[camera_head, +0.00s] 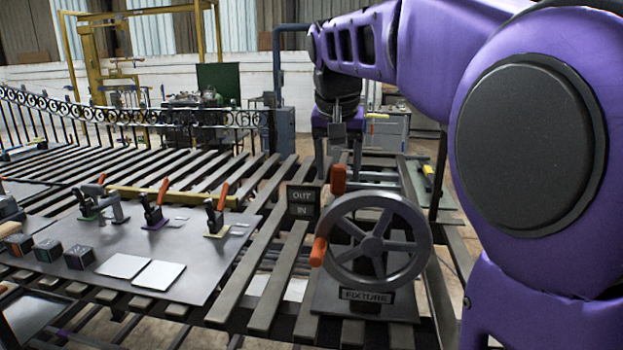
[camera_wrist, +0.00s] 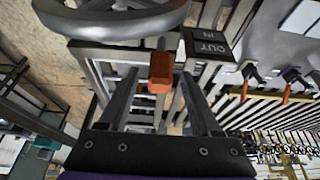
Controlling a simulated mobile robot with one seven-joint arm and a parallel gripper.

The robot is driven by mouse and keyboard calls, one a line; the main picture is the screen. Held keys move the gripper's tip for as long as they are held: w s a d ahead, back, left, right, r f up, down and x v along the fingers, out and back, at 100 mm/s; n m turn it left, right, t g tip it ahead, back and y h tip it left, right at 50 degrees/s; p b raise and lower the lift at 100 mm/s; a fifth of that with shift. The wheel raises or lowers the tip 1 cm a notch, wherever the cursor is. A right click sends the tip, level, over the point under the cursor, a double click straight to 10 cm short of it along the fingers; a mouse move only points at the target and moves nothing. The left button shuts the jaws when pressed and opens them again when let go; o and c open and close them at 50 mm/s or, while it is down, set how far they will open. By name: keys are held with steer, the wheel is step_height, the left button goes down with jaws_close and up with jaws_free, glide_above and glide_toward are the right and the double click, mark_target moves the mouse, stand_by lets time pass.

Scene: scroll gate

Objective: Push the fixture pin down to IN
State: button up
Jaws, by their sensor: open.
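The fixture pin's orange-red grip (camera_head: 338,180) stands upright beside the OUT/IN sign (camera_head: 303,201), about level with the top of the sign, near OUT. My gripper (camera_head: 338,163) points down just above the grip, with a finger to each side. In the wrist view an orange grip (camera_wrist: 160,72) shows between the two open fingers, apart from both. The lower part of the pin is hidden behind the handwheel in the head view.
A grey handwheel (camera_head: 416,255) with its own orange handle (camera_head: 318,252) stands close by on the FIXTURE base (camera_head: 335,290). Slatted bench bars surround it. A grey plate (camera_head: 190,250) with red-handled clamps (camera_head: 216,214) and dark blocks (camera_head: 79,257) lies to the left.

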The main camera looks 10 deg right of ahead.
steer(key=shift+w+d+f, duration=0.1)
steer(key=shift+w+f, duration=0.15)
steer(key=shift+f, duration=0.35)
jaws_close()
stand_by(1.1)
